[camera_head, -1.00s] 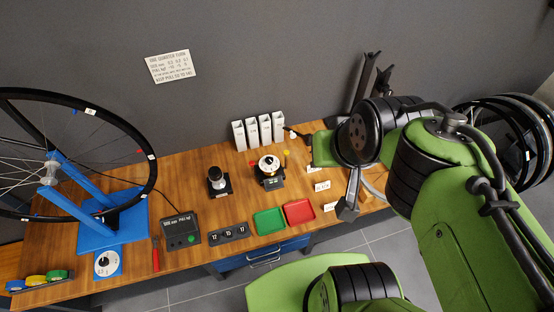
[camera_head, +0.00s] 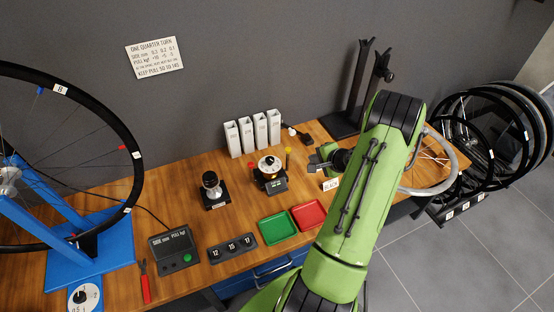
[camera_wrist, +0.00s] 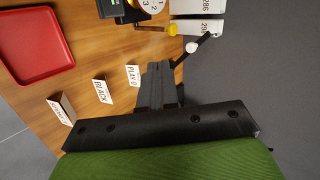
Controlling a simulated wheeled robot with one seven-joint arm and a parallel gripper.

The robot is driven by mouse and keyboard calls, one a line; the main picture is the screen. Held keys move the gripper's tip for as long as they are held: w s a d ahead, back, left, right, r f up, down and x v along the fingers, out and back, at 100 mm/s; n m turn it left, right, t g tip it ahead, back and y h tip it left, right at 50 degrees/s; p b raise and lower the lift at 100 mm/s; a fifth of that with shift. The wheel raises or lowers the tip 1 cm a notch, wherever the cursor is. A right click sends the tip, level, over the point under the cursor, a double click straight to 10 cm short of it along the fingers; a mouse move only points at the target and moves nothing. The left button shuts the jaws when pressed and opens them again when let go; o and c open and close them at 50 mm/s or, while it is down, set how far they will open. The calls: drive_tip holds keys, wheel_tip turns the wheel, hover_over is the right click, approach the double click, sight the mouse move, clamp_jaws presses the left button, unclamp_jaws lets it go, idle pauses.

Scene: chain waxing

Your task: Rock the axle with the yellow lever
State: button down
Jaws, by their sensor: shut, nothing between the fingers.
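The axle device (camera_head: 271,173) stands on the wooden bench, with a white dial on top. Its yellow lever (camera_head: 287,151) rises at its right side and a red one (camera_head: 255,164) at its left. In the wrist view the yellow lever (camera_wrist: 172,30) lies just beyond my fingertips, and the dial (camera_wrist: 150,5) is cut by the top edge. My gripper (camera_head: 313,167) is shut and empty, right of the device and apart from the yellow lever. Its dark fingers (camera_wrist: 159,66) point towards the lever. The axle itself cannot be made out clearly.
White numbered boxes (camera_head: 247,134) stand behind the device. A black rod with a white ball (camera_wrist: 191,47) lies near my fingers. Small cards (camera_wrist: 99,91) stand beside my gripper. Green (camera_head: 277,228) and red (camera_head: 309,214) trays lie in front. A black stand (camera_head: 345,122) is behind.

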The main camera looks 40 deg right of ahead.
drive_tip(key=shift+s, duration=0.1)
drive_tip(key=w+r+b+x, duration=0.1)
drive_tip(key=b+x, duration=0.2)
drive_tip(key=x, duration=1)
drive_tip(key=shift+w, duration=0.35)
drive_tip(key=shift+d, duration=0.1)
